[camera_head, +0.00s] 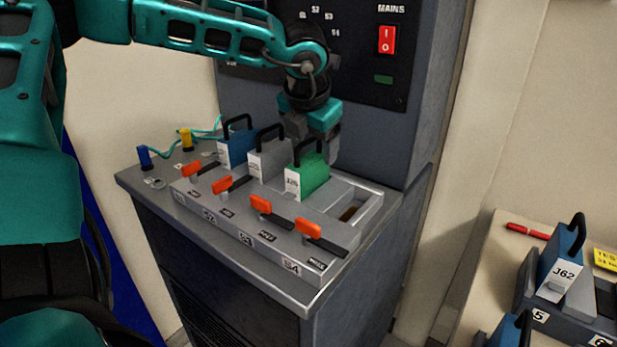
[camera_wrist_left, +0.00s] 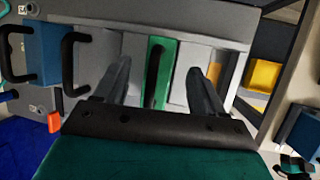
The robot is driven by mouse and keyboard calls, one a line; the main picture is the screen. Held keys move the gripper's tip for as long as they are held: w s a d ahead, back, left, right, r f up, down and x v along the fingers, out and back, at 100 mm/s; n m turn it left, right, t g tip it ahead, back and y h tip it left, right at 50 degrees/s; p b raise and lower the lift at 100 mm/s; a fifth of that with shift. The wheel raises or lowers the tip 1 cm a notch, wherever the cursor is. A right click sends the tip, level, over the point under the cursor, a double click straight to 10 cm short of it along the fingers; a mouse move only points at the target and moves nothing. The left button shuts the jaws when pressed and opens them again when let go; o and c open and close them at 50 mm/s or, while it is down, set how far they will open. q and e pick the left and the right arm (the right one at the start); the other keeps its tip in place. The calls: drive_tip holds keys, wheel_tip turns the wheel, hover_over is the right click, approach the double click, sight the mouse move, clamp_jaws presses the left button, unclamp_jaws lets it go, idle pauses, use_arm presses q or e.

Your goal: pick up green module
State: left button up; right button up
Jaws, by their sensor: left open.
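The green module (camera_head: 312,180) has a black handle and a white label and sits upright in a slot of the grey rack, beside a grey module (camera_head: 268,158) and a blue module (camera_head: 236,146). My left gripper (camera_head: 333,152) is just behind and above the green module. In the left wrist view the green module (camera_wrist_left: 157,88) and its black handle lie between the two fingers of the open left gripper (camera_wrist_left: 160,80), which do not visibly touch it. My right gripper is not in view.
The rack (camera_head: 330,277) has several orange-tipped levers (camera_head: 261,204) along its front and an empty slot (camera_head: 350,213) right of the green module. A dark panel with a red mains switch (camera_head: 388,39) rises behind. A bench at right holds blue module J62 (camera_head: 562,255).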

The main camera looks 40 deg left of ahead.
use_arm(q)
drive_tip(key=shift+x, duration=1.05)
drive_tip(key=shift+r, duration=0.1)
drive_tip(key=c, duration=1.3)
drive_tip(key=shift+o, duration=0.2)
wheel_tip(320, 180, up, 18)
drive_tip(key=shift+p, duration=1)
clamp_jaws()
